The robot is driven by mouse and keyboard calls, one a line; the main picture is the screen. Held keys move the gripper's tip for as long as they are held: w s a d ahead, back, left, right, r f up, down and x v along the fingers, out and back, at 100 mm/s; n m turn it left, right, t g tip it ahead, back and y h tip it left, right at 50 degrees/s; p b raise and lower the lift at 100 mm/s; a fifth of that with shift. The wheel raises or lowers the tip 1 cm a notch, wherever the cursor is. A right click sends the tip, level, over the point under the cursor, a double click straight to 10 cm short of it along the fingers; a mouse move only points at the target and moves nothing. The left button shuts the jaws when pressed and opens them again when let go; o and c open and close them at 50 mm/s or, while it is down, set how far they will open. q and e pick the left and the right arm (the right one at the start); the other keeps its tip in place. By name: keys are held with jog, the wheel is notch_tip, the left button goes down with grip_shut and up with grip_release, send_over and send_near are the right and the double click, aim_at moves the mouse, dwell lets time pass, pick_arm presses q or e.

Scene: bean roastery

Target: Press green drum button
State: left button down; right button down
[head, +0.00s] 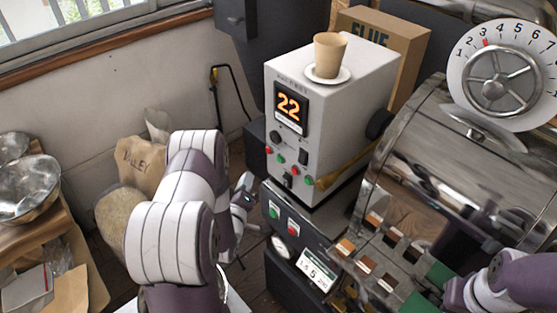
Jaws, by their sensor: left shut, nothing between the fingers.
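A dark control panel below the white machine carries a green button (273,212) on its left and a red button (292,227) on its right. No readable label shows which one is the drum button. My left gripper (246,190) is shut and empty, just left of this panel and slightly higher than the green button, apart from it in the picture. My left forearm hides part of the hand. My right arm shows at the lower right, with its gripper out of view.
The white machine (345,85) shows "22", has small red and green buttons, and bears a paper cup (330,54) on a saucer. The metal drum (480,150) and a sample tray fill the right. A barley sack (140,165) and metal bowls (25,190) are at left.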

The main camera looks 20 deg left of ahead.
pick_arm(q)
jog(key=b, duration=0.1)
send_near(275, 153)
jog(key=w, duration=0.1)
jog(key=w+a, duration=0.1)
jog(key=w, duration=0.1)
jog(key=shift+a+f, duration=0.25)
jog(key=shift+a, duration=0.1)
jog(key=shift+w, duration=0.1)
dwell(1.6)
jog(key=shift+w+d+b, duration=0.2)
jog(key=shift+w+b, duration=0.1)
jog(key=shift+b, duration=0.05)
jog(key=shift+w+d, duration=0.15)
jog(key=shift+w, duration=0.2)
dwell(0.6)
jog(key=shift+s, duration=0.1)
jog(key=shift+s+a, duration=0.35)
jog(key=shift+s, duration=0.35)
